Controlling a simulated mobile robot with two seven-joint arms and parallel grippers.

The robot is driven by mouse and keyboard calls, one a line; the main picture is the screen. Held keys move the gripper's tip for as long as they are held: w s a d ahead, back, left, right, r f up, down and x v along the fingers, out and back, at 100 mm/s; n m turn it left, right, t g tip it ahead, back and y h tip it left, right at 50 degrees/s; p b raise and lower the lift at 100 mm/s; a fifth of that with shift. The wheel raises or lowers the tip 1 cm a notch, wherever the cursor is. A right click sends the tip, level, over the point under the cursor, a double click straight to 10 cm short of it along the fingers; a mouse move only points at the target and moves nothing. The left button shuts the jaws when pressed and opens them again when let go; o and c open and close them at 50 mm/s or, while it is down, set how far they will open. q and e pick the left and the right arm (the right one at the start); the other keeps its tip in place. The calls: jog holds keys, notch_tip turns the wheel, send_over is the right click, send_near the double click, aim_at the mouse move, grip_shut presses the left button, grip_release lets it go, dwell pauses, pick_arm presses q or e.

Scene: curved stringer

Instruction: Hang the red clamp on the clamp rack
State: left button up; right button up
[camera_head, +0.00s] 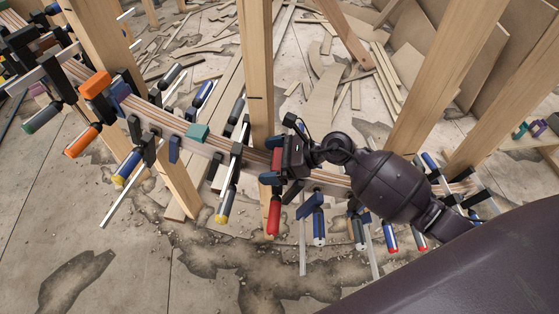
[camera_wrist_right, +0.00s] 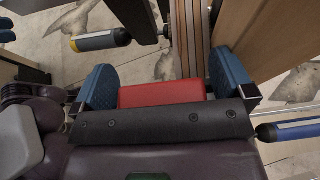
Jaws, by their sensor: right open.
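The red clamp (camera_head: 273,220) is on the curved wooden stringer (camera_head: 158,117), near the middle of the head view, with its red handle hanging below the strip. My right gripper (camera_head: 277,162) is at the clamp. In the right wrist view, a red block of the clamp (camera_wrist_right: 165,92) lies between the two blue finger pads of the gripper (camera_wrist_right: 168,82). The fingers are open, one on either side of the block. My gripper and wrist hide part of the clamp in the head view. My left gripper is not in view. I cannot make out for sure which thing is the clamp rack.
Several other clamps line the stringer on both sides, including a blue-handled one (camera_head: 319,226) close to the right. Upright wooden posts (camera_head: 255,70) stand along it. Coloured clamps (camera_head: 535,128) sit at the right edge. Wood scraps litter the cracked floor behind.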

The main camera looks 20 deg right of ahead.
jog(key=c, duration=1.3)
jog(key=shift+c, duration=0.2)
jog(key=shift+r, duration=0.1)
jog(key=shift+r, duration=0.25)
jog(key=f+v, duration=0.2)
jog(key=v, duration=0.7)
jog(key=d+f+v, duration=0.1)
jog(key=v, duration=0.7)
jog(key=shift+s+d+f+p, duration=0.25)
jog(key=shift+s+d+p, duration=0.2)
jog(key=shift+s+d, duration=0.05)
